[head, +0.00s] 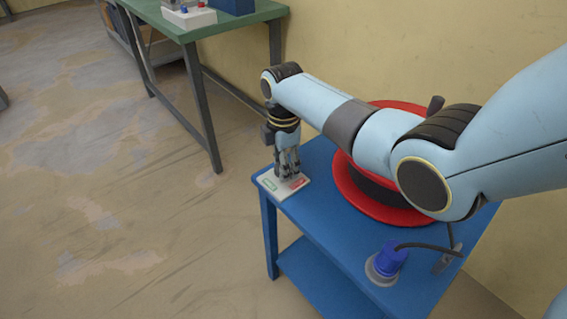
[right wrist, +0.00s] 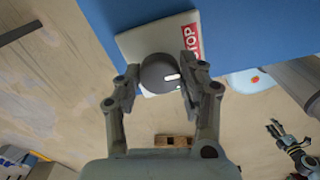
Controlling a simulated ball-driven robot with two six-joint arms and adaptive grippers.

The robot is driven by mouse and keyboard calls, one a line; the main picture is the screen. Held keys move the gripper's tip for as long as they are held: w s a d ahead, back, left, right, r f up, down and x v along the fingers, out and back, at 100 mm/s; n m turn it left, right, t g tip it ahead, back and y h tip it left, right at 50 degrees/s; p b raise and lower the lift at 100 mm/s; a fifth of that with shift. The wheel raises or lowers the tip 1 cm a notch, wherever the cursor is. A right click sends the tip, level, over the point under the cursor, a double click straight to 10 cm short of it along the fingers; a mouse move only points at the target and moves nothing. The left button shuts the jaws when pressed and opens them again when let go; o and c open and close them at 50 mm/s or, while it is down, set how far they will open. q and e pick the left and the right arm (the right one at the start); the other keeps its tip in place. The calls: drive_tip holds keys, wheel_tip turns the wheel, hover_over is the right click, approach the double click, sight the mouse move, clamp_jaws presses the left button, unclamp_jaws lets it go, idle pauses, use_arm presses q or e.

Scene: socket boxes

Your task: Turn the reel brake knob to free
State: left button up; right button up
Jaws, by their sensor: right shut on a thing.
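The brake plate (head: 283,194) is a pale panel at the near left corner of the blue stand, with a green label (head: 269,184) on its left and a red label (head: 299,183) on its right. In the right wrist view the red label (right wrist: 193,41) reads STOP. The round dark grey knob (right wrist: 153,72) has a white mark on its right side, below the red label. My right gripper (right wrist: 160,88) is shut on the knob, a finger on either side; in the head view it points down at the plate. A dark gripper, apparently my left (right wrist: 284,136), shows small at the right wrist view's edge.
The red reel (head: 362,203) stands on the blue stand (head: 325,220), partly behind my right arm. A blue plug (head: 389,259) with a dark cable sits at the stand's near side. A green table (head: 240,17) with boxes is behind; the floor at left is clear.

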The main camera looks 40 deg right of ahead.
drive_tip(key=shift+r+m+p, duration=0.15)
drive_tip(key=shift+m+p, duration=1.35)
drive_tip(key=shift+m, duration=0.3)
drive_tip(key=m+p, duration=0.2)
drive_tip(key=m, duration=0.2)
drive_tip(key=shift+m, duration=0.3)
drive_tip(key=m+p, duration=0.1)
drive_tip(key=m, duration=0.3)
drive_tip(key=m+p, duration=0.1)
drive_tip(key=m, duration=0.4)
drive_tip(key=shift+s+a, duration=0.1)
drive_tip(key=shift+m, duration=0.5)
drive_tip(key=o, duration=1.2)
wheel_tip(320, 180, up, 12)
drive_tip(key=shift+f, duration=0.15)
